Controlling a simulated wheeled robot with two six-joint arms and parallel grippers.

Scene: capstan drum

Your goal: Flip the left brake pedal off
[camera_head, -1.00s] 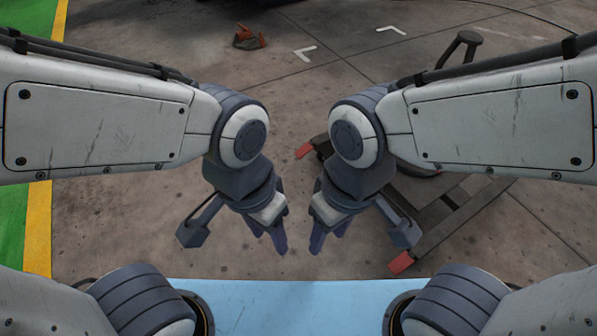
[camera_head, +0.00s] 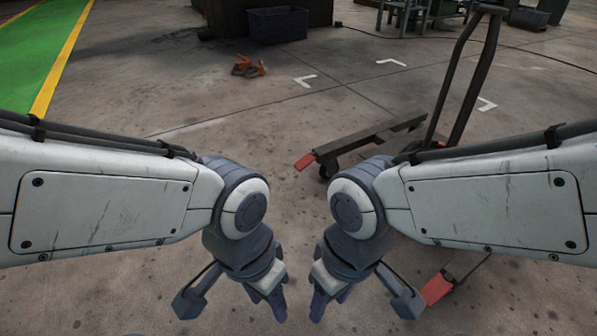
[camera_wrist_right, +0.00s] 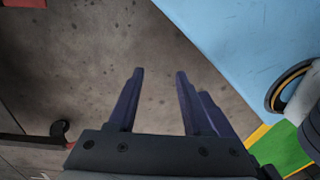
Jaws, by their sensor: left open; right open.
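I cannot make out a brake pedal or a capstan drum in either view. My left gripper (camera_head: 270,303) hangs open and empty above the concrete floor, at the lower middle of the head view. My right gripper (camera_head: 328,304) hangs open just right of it, also empty. The right wrist view shows its two dark fingers (camera_wrist_right: 160,75) apart, with bare floor beyond them.
A pallet truck with a tall handle (camera_head: 467,75) and red-tipped forks (camera_head: 370,140) stands at the right, partly behind my right arm. A small orange object (camera_head: 248,66) lies on the floor. A dark blue bin (camera_head: 277,25) stands at the back. The floor between is clear.

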